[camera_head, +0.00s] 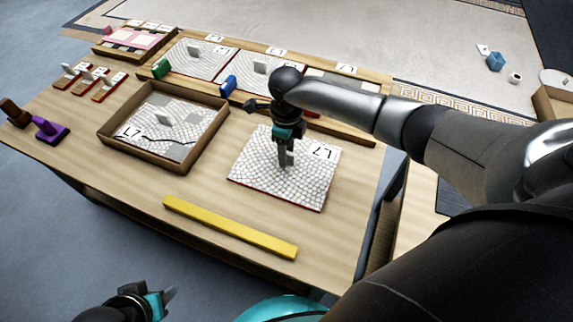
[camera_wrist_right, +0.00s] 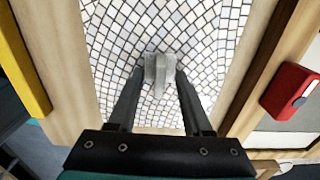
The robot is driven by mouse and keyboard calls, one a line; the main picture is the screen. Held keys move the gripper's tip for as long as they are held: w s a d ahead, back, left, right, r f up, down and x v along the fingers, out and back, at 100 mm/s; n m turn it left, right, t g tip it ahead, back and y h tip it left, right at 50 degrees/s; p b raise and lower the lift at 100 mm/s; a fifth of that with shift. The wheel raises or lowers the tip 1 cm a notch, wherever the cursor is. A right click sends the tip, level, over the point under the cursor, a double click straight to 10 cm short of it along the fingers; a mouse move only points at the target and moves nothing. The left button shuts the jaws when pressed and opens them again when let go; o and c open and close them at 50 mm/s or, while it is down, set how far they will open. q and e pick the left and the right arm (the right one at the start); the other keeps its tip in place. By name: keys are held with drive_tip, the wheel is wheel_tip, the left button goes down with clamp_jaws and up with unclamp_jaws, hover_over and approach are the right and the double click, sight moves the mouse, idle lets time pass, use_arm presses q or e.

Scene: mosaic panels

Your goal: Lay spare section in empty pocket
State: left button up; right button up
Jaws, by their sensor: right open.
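The spare section (camera_head: 255,171), a white mosaic panel with a red edge and an L7 label, lies flat on the table. My right gripper (camera_head: 287,163) points down at its middle. In the right wrist view, its open fingers (camera_wrist_right: 158,98) are either side of the section's grey grip (camera_wrist_right: 160,68); contact is unclear. The pocket (camera_head: 330,86) marked L7 in the rear frame shows a bare grey floor, partly hidden by my right arm. My left gripper (camera_head: 166,298) is at the lower left, away from the table items; its jaw opening is unclear.
A wooden tray (camera_head: 112,137) holds a cracked L7 panel (camera_head: 160,128). A yellow bar (camera_head: 230,228) lies at the front. Green (camera_head: 161,68) and blue (camera_head: 228,86) pieces sit on the frame's front rail; a red piece (camera_wrist_right: 291,90) shows in the wrist view.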

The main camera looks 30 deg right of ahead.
drive_tip(key=shift+f, duration=0.25)
drive_tip(key=shift+c, duration=0.3)
clamp_jaws()
drive_tip(key=shift+r, duration=0.1)
idle(0.9)
